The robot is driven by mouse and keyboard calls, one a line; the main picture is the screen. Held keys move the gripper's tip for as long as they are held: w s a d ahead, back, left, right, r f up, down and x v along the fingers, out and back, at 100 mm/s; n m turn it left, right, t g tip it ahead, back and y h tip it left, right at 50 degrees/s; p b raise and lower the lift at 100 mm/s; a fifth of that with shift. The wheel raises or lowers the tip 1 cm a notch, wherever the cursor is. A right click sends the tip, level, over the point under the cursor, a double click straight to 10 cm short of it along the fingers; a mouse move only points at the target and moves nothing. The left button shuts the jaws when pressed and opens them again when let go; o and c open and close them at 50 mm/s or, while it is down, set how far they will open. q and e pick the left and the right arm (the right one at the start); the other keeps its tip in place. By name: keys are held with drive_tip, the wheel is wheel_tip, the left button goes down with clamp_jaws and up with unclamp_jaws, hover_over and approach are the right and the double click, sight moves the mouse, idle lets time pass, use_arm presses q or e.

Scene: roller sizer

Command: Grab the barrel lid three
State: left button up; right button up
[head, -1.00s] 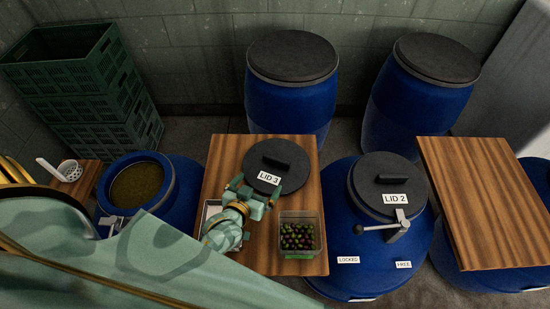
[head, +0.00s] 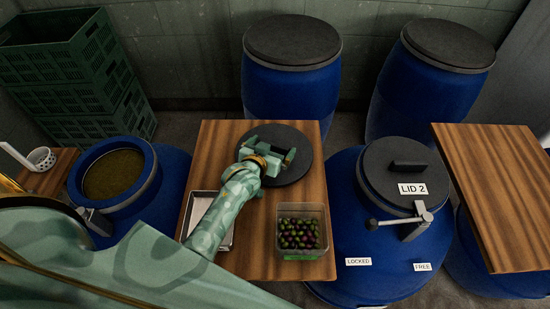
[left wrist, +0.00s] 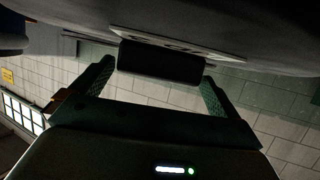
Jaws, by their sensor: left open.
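The barrel lid three (head: 298,172) is a dark disc lying flat on the middle wooden board. My left gripper (head: 272,148) is over it in the head view, hiding its handle and its label. In the left wrist view the lid's dark block handle (left wrist: 160,62) shows ahead, with a white label strip (left wrist: 180,43) on the lid beside it. My left gripper's two fingers (left wrist: 155,88) are spread, with the handle lying between their tips. I cannot tell whether either finger touches it. My right gripper is not in view.
On the same board (head: 255,255) are a metal tray (head: 228,235) and a box of olives (head: 300,235). An open barrel (head: 125,175) stands left. A barrel closed with lid 2 (head: 385,195) and its lever clamp (head: 415,222) stand right. Two closed barrels stand behind.

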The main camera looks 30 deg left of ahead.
use_arm(q)
drive_tip(key=shift+w+f+b, duration=0.3)
drive_tip(key=shift+w+f, duration=0.2)
drive_tip(key=shift+w, duration=0.05)
drive_tip(key=shift+w+r, duration=0.15)
drive_tip(key=shift+w, duration=0.15)
drive_tip(key=shift+s+r, duration=0.1)
drive_tip(key=shift+c, duration=0.3)
drive_tip(key=c, duration=0.9)
